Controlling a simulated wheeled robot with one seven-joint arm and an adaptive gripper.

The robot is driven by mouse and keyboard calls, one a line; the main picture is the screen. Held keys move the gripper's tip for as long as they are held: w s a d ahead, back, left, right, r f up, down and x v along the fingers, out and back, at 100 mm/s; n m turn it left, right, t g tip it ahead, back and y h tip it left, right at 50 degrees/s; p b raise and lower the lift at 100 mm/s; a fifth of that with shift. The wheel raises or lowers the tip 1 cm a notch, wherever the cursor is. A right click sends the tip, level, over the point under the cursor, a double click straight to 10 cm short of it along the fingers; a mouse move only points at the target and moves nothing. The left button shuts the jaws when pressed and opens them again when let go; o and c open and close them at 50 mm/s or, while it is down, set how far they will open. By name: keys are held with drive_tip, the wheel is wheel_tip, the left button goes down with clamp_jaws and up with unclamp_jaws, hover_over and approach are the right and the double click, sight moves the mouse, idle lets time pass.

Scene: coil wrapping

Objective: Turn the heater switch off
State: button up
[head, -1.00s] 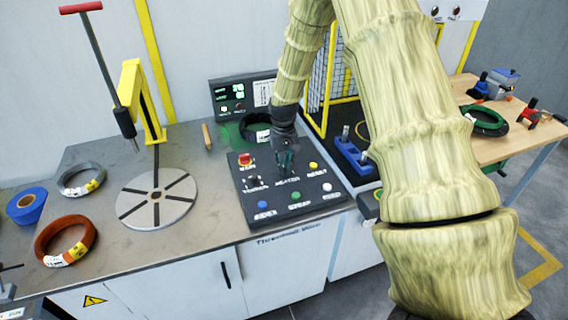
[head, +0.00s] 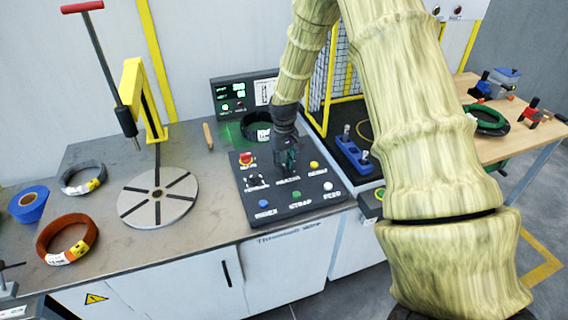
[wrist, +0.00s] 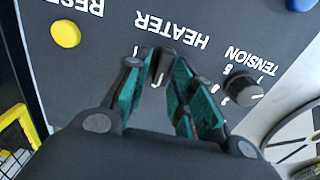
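The control panel (head: 300,196) is a dark sloped board on the bench; the wrist view shows it upside down. The heater switch (wrist: 161,68) is a small dark knob with a light pointer mark, beside the HEATER label. My gripper (wrist: 158,72) has its green-padded fingers on either side of this switch. A gap shows between the left finger and the knob; the right finger is very close, and I cannot tell if it touches. In the head view my gripper (head: 288,164) points down over the panel and hides the switch.
Near the switch are the tension knob (wrist: 242,87), the yellow reset button (wrist: 66,33) and the red emergency button (head: 247,159). A display (head: 231,98) stands behind. Coils and a round turntable (head: 158,196) lie to the left; a yellow-framed cage (head: 322,100) stands to the right.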

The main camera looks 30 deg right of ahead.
sight(284, 165)
idle(0.3)
wheel_tip(284, 165, up, 12)
idle(0.6)
idle(0.4)
